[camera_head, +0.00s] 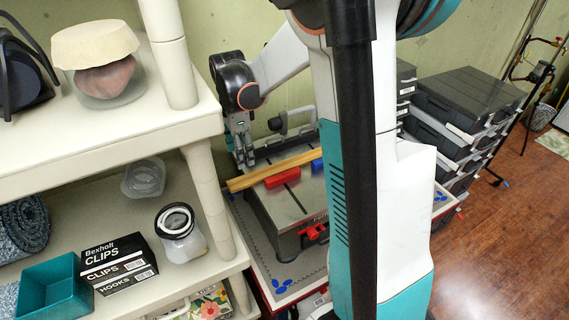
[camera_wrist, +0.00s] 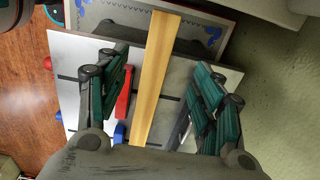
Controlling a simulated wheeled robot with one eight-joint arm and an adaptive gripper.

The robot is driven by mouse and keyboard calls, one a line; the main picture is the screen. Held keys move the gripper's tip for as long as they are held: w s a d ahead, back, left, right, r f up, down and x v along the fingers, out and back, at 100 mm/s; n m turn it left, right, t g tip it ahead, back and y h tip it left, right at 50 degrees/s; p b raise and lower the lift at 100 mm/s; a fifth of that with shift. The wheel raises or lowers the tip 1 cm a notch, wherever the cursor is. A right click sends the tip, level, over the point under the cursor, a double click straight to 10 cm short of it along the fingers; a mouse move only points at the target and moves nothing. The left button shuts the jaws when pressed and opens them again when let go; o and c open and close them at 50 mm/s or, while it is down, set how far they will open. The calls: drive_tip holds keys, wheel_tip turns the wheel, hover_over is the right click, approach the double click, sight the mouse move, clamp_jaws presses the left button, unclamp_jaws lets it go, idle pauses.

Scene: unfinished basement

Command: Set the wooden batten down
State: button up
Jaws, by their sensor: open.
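The wooden batten (camera_wrist: 158,72) is a long, light yellow-brown strip. In the wrist view it runs lengthwise between the two fingers of my open gripper (camera_wrist: 165,95), with space on either side. In the head view the batten (camera_head: 272,171) lies across the grey top of a bench machine (camera_head: 290,204), its left end reaching past the top's edge. My gripper (camera_head: 243,150) is above the batten's left part, pointing down. My arm hides the batten's right end in the head view. Whether the batten lies fully flat is hard to tell.
A red block (camera_head: 283,177) and a blue block (camera_head: 317,165) are on the machine top beside the batten. A cream shelf (camera_head: 215,120) stands close on the left, holding a black clips box (camera_head: 118,264) and a teal bin (camera_head: 55,285). Stacked dark cases (camera_head: 468,98) stand right; floor there is open.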

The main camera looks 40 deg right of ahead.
sight(245, 179)
wheel_tip(245, 179, down, 10)
drive_tip(key=shift+d+f+b, duration=0.15)
drive_tip(key=shift+f+b, duration=0.1)
drive_tip(key=shift+b, duration=0.75)
drive_tip(key=c, duration=1.3)
drive_tip(key=shift+c, duration=0.2)
